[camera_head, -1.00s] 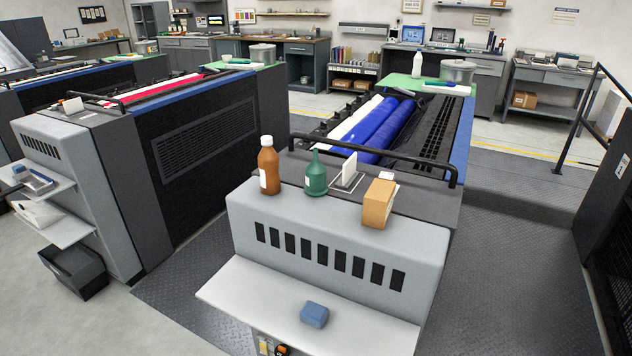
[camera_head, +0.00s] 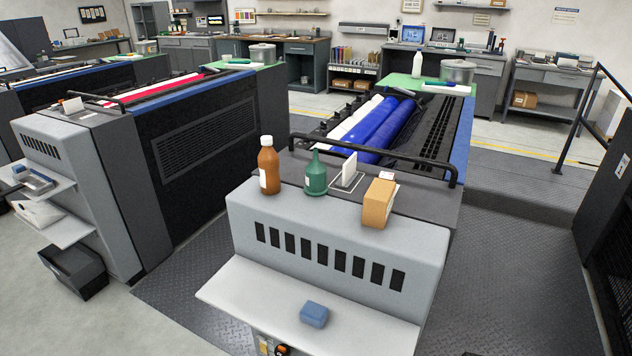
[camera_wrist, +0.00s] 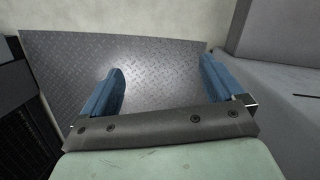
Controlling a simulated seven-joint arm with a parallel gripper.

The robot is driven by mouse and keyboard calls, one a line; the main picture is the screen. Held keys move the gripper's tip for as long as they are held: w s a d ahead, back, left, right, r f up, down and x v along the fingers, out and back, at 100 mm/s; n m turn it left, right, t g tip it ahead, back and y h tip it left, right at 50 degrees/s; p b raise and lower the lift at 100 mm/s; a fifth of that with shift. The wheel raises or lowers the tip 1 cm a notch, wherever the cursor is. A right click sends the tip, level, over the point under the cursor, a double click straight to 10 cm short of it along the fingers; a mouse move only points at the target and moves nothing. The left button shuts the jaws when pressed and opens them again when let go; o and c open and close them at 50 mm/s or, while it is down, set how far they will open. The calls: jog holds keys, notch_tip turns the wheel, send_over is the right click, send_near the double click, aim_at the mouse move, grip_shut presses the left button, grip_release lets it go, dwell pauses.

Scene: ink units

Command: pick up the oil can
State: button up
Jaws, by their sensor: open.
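The oil can is most likely the green bottle with a narrow spout (camera_head: 316,176) in the head view. It stands upright on top of the grey press unit (camera_head: 335,222), between a brown bottle (camera_head: 269,167) and a tan block (camera_head: 378,203). My gripper (camera_wrist: 160,85) shows only in the wrist view. Its two blue fingers are apart with nothing between them, over a dark tread-plate floor. The oil can is not in the wrist view.
A white card in a holder (camera_head: 349,170) stands just right of the green can. A black rail (camera_head: 375,158) runs behind these things. A blue block (camera_head: 314,314) lies on the lower white shelf (camera_head: 250,290). Blue rollers (camera_head: 385,130) lie behind the rail.

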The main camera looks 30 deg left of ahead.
jog(key=w+a+r+n+t+h, duration=0.1)
jog(key=w+r+t, duration=0.2)
jog(key=w+r, duration=1.05)
jog(key=w+a+r+n+t, duration=0.1)
jog(key=w+r+n+t, duration=0.15)
jog(key=w+r, duration=1.15)
jog(key=w+a+r+t, duration=0.2)
jog(key=w+r, duration=0.4)
jog(key=r, duration=0.4)
jog(key=w+a+r+n+t, duration=0.15)
jog(key=w+r, duration=0.35)
jog(key=r, duration=0.5)
jog(key=w+a+r+t, duration=0.1)
jog(key=w+a+r, duration=0.2)
jog(key=w+r, duration=0.55)
notch_tip(320, 180, up, 16)
jog(key=n+g+y, duration=0.3)
jog(key=g+y, duration=0.3)
send_over(316, 160)
jog(key=s+d, duration=0.2)
jog(key=d, duration=0.1)
jog(key=x, duration=1.3)
jog(key=shift+w+d, duration=0.1)
jog(key=shift+w, duration=0.25)
jog(key=shift+r+t, duration=0.1)
jog(key=shift+t, duration=0.2)
grip_shut()
